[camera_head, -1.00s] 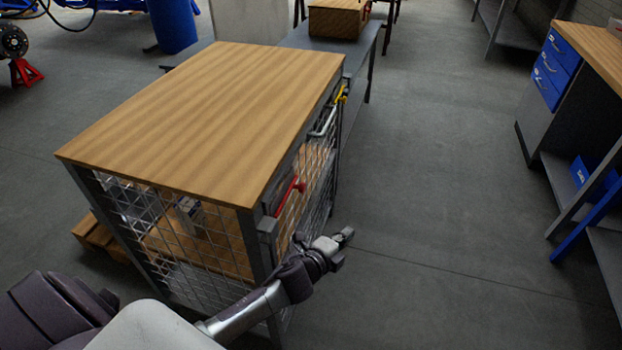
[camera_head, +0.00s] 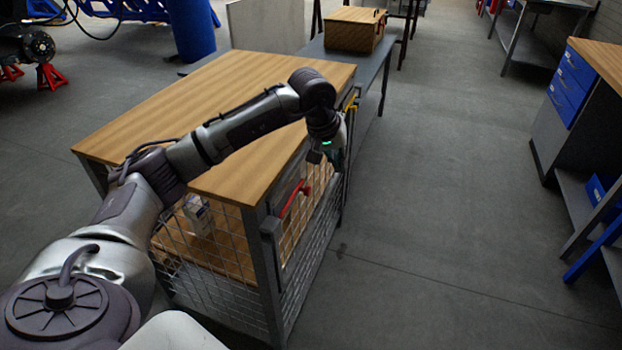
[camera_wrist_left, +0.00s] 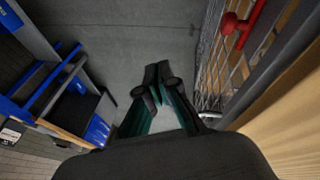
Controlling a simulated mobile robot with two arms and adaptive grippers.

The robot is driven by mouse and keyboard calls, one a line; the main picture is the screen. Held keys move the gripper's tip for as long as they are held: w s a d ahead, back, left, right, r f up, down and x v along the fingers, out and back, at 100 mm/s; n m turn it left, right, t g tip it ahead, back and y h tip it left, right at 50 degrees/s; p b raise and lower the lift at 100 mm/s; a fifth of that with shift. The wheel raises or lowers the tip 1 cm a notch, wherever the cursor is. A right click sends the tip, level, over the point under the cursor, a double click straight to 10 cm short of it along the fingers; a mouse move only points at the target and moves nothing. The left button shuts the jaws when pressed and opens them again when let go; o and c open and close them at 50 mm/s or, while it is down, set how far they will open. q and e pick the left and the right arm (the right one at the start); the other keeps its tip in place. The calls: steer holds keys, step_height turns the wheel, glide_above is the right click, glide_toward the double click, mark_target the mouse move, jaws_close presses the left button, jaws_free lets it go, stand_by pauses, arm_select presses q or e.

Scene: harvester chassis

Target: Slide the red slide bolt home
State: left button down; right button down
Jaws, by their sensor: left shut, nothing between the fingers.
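The red slide bolt (camera_head: 293,197) is on the mesh door side of the wood-topped cage cabinet (camera_head: 240,72), near the front corner post. It also shows in the left wrist view (camera_wrist_left: 243,24), at the upper right, beside the mesh. My left gripper (camera_head: 335,167) points down beside the door side, beyond the bolt and apart from it. In the left wrist view its fingers (camera_wrist_left: 158,88) are together with nothing between them, over the floor. The arm hides part of the cabinet top. My right gripper is not in view.
A yellow part (camera_head: 352,103) sits farther along the door side, near the gripper. A wooden box (camera_head: 354,30) stands on a grey table behind. A workbench with blue drawers (camera_head: 571,85) stands at the right. The floor between is clear.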

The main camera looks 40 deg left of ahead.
arm_select(q)
steer(key=s+a+r+y, duration=0.1)
steer(key=a+r+y, duration=0.2)
steer(key=a, duration=0.4)
steer(key=shift+a+m+g, duration=0.3)
steer(key=shift+a, duration=0.05)
steer(key=shift+f, duration=0.1)
step_height(320, 180, down, 10)
steer(key=p, duration=0.1)
steer(key=shift+s, duration=0.2)
steer(key=shift+d, duration=0.1)
